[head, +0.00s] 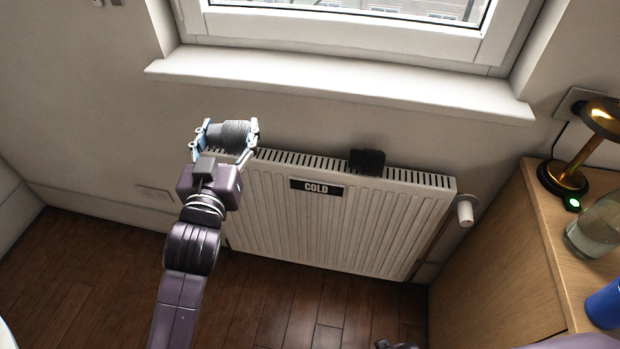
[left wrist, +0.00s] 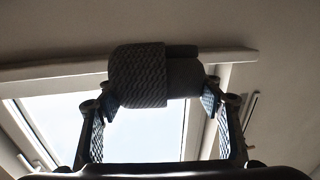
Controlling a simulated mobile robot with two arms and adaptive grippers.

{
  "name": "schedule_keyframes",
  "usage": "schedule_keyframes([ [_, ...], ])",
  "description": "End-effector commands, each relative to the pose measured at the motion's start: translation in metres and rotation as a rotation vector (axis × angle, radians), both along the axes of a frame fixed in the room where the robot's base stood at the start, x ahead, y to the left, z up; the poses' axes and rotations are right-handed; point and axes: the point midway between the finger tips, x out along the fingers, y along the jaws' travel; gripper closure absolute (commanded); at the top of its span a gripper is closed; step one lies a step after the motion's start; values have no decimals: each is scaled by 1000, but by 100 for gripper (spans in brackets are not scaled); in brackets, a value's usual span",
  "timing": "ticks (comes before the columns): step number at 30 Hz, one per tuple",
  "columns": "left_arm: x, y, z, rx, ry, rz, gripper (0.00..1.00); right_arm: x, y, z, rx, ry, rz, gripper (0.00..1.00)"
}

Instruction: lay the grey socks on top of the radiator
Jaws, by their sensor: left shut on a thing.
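The grey socks (head: 236,132) are a rolled, ribbed bundle in my left gripper (head: 226,140), which is shut on them. In the head view they show over the left end of the white radiator (head: 338,222); whether they touch its top I cannot tell. In the left wrist view the bundle (left wrist: 140,75) sits between the two fingertips (left wrist: 160,96) against the window. A small dark part at the bottom edge of the head view looks like my right gripper (head: 396,345); most of it is cut off.
A dark folded thing (head: 367,161) lies on the radiator's top, right of its middle. A "COLD" label (head: 316,187) is on the front. The window sill (head: 340,88) juts out above. A wooden cabinet (head: 490,265) with a lamp (head: 575,165) and glass jar (head: 597,228) stands at right.

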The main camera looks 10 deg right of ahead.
Motion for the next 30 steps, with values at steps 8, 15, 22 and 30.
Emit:
schedule_keyframes([
  [8,52,-40,-39,5,-7,-69,61,36,5,11,5,-45,-7,22],
  [15,88,-72,-55,15,-7,-122,61,47,5,39,6,-77,-13,22],
  [22,110,-94,-59,23,-5,-157,61,44,3,64,7,-100,-17,22],
  [30,118,-101,-69,26,2,-169,61,39,2,87,8,-115,-18,22],
])
